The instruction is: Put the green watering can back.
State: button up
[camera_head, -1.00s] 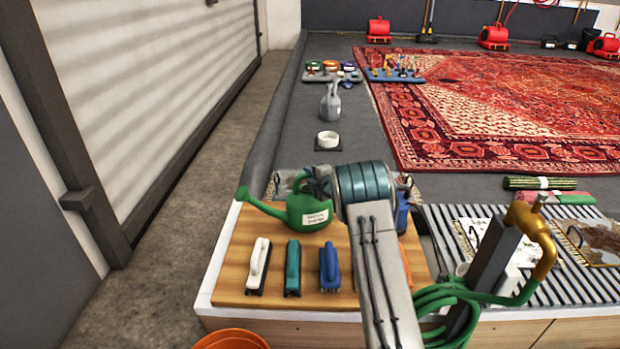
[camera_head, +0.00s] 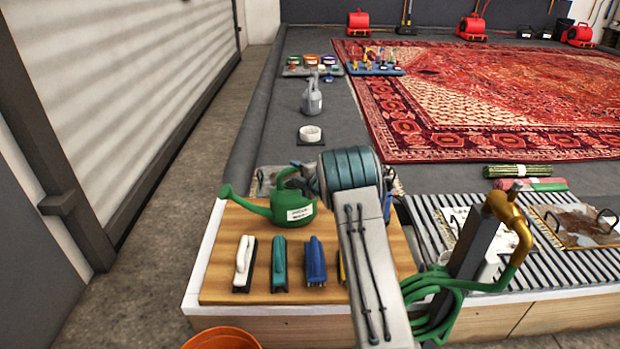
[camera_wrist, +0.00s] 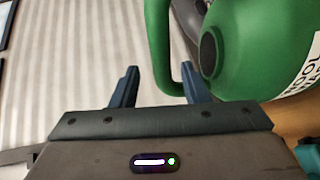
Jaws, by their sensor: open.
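The green watering can (camera_head: 284,210) stands on the wooden board at the back left of the bench, spout to the left, with a white label on its side. In the wrist view the can's body (camera_wrist: 240,50) fills the upper right, and its handle (camera_wrist: 157,50) hangs down on the body's left. My gripper (camera_wrist: 160,78) is open. The handle's lower bend shows between the fingers, close to the right one; I cannot tell whether they touch. In the head view my wrist hides most of the gripper and part of the handle.
A brass tap (camera_head: 509,222) with green hose stands right. On the floor behind are a grey jug (camera_head: 312,96) and a white bowl (camera_head: 310,134).

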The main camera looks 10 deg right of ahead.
jog(key=s+d+r+m+g+h+p, duration=0.1)
jog(key=s+d+r+m+g+h, duration=0.2)
jog(key=s, duration=0.4)
jog(key=s+d+r+m+h, duration=0.1)
jog(key=s+r+m+h, duration=0.1)
jog(key=s+r+m, duration=0.4)
jog(key=s+d+r+m+g+h+p, duration=0.15)
jog(key=s+m, duration=0.25)
jog(key=s, duration=0.5)
jog(key=s+a+m+g, duration=0.3)
jog(key=s+m+g, duration=0.1)
jog(key=s, duration=1.1)
jog(key=s+a+m+g, duration=0.4)
jog(key=s+m+g, duration=0.1)
jog(key=s, duration=1)
jog(key=shift+s+r+b, duration=0.25)
jog(key=shift+s+b, duration=0.05)
jog(key=shift+s, duration=0.05)
jog(key=shift+d, duration=0.1)
